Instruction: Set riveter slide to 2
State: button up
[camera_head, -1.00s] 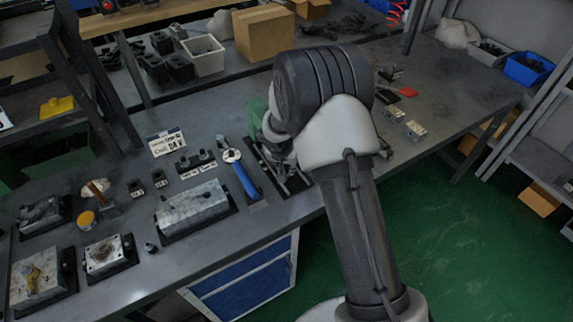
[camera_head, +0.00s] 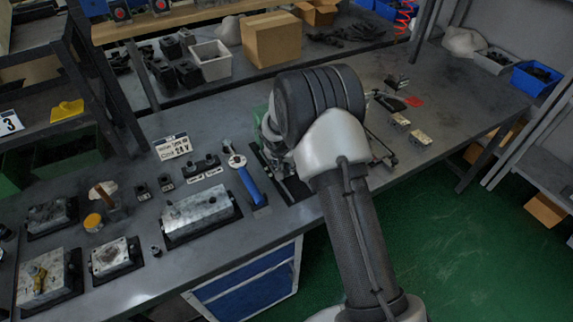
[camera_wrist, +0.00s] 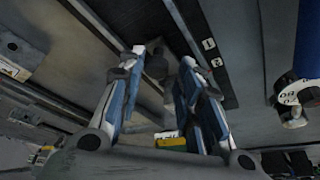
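A bench fixture (camera_head: 292,188) with a dark base and metal parts, perhaps the riveter, stands mid-bench and is partly hidden behind my arm. In the wrist view a dark rail (camera_wrist: 206,52) with small white marks runs just right of my fingertips; I cannot read a slide setting. My gripper (camera_wrist: 164,58) shows two blue-grey fingers, apart, with a dark rounded part (camera_wrist: 156,66) in the gap beyond them. I cannot tell whether they touch it. The head view hides my gripper behind the arm.
A metal block (camera_head: 198,212) and a card (camera_head: 173,146) lie further left. Small blocks (camera_head: 420,138) sit right.

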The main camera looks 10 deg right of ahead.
jog(key=shift+o, duration=0.6)
jog(key=shift+s, duration=0.1)
jog(key=v, duration=1.2)
